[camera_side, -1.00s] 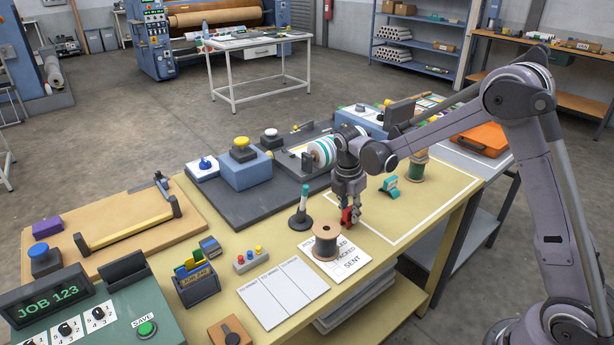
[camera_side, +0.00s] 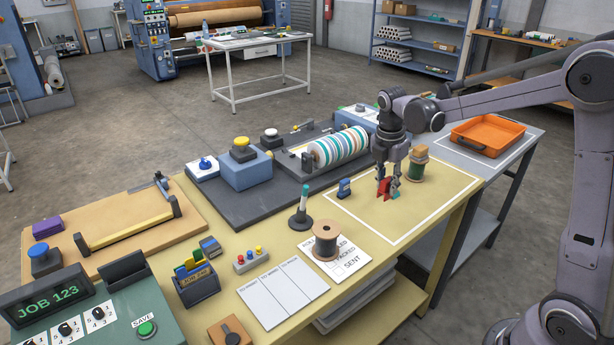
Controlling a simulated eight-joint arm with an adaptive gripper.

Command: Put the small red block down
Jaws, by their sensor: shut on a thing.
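My gripper (camera_side: 388,188) points down over the white-outlined area of the yellow table (camera_side: 420,212), on its right side. It is shut on the small red block (camera_side: 383,188), which shows between the fingers. The block is low, near the table top; I cannot tell whether it touches. A teal item (camera_side: 395,187) shows right beside the fingers and is partly hidden by them.
A small blue item (camera_side: 344,188) stands to the left. A striped roller (camera_side: 342,147) lies behind. A wooden spool (camera_side: 325,243) sits on a card in front. The front outlined area is clear.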

